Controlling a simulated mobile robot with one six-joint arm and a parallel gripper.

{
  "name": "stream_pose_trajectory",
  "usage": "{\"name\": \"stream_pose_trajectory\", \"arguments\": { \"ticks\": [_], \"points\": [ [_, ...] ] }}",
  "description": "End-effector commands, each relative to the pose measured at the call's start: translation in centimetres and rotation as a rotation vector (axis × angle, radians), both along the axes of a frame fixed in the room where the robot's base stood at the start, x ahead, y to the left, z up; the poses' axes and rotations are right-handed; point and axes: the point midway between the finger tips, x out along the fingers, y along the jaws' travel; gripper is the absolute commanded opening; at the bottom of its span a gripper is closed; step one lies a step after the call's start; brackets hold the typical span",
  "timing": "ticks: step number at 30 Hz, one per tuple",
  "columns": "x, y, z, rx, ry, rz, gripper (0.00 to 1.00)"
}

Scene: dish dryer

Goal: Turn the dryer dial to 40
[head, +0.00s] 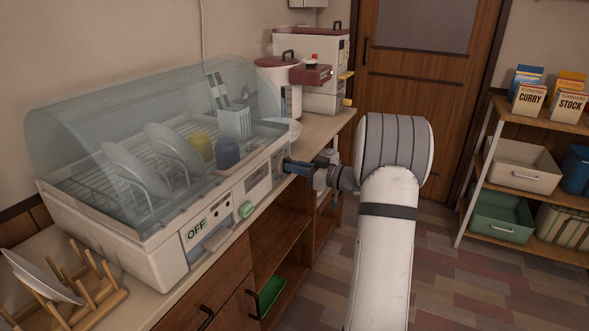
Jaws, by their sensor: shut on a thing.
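The dish dryer (150,245) stands on the counter at the left, with a clear curved cover over its rack. Its front panel has an "OFF" label (196,232), a green knob or button (246,209) and a pale panel with small markings (257,178). My gripper (287,166) reaches in from the right to the right end of this front panel. It is shut on the dial there, which the fingers hide. I cannot read the dial's setting.
Plates (136,168), cups (228,153) and a white cutlery holder (234,122) sit inside the dryer. A wooden plate rack (92,285) stands at the front left. A white and red appliance (325,50) stands behind. Shelves (545,122) stand at the right.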

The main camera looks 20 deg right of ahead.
Motion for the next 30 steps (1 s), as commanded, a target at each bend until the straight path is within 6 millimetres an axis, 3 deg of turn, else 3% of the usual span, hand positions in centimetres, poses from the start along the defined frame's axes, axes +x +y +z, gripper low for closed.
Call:
{"name": "stream_pose_trajectory", "arguments": {
  "ticks": [8, 30],
  "points": [
    [-0.04, 0.03, -0.54, 0.116, 0.092, 0.004, 0.00],
    [0.16, -0.22, -0.49, 0.662, 0.522, 0.003, 0.00]
  ]
}}
